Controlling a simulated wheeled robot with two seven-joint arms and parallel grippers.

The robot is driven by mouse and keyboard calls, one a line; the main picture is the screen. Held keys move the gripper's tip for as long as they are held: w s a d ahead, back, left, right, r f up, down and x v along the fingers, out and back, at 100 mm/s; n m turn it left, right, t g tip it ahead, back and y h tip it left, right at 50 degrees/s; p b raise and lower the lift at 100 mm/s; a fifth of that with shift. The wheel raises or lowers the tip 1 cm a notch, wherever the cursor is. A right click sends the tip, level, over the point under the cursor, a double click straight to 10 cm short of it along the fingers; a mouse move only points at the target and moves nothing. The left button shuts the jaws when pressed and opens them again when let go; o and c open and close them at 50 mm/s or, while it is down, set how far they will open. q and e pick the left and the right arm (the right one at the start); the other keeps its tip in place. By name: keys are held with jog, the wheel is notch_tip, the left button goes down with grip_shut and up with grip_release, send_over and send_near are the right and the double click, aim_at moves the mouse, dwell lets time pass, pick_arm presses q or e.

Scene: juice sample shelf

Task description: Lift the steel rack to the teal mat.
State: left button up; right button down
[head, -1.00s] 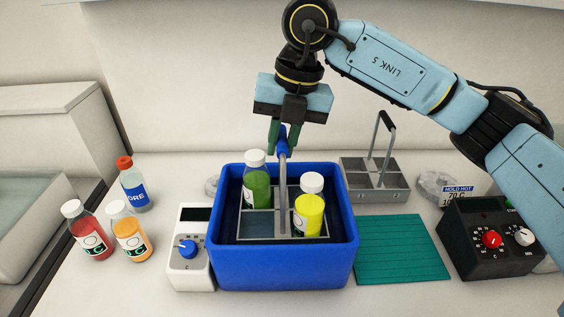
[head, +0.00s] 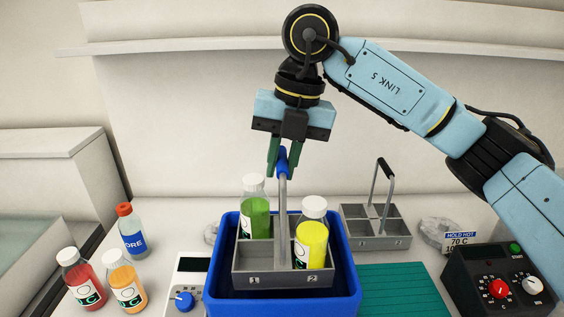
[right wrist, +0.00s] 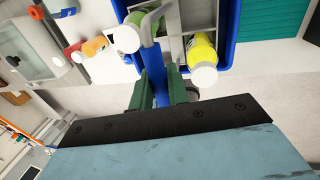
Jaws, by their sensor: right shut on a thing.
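A steel rack (head: 300,281) with a blue-gripped handle is raised partly above the blue crate (head: 343,301), its base still between the crate walls. Its front shows labels 1 and 2. It carries a green bottle (head: 255,217) at left and a yellow bottle (head: 312,243) at right, both white-capped. My right gripper (head: 283,162) is shut on the blue grip, which also shows between the fingers in the right wrist view (right wrist: 160,88). The rack looks about level. The teal mat (head: 405,290) lies bare to the right of the crate. My left gripper is not in view.
A second steel rack (head: 374,231), empty with a black grip, stands behind the mat. A black heater box (head: 490,280) stands right of the mat. A white device (head: 187,295) and red, orange and blue-labelled bottles (head: 133,241) stand at left. A shelf runs above.

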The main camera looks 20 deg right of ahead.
jog(key=shift+r+p, duration=1.55)
jog(key=shift+r, duration=0.95)
jog(key=shift+d, duration=0.1)
jog(key=shift+s+d+f, duration=0.1)
jog(key=shift+s+d, duration=0.05)
jog(key=shift+d, duration=0.35)
jog(key=s+d+b, duration=0.2)
jog(key=s+d, duration=0.2)
jog(key=d, duration=0.7)
jog(key=shift+d+b, duration=0.25)
jog(key=shift+b, duration=0.15)
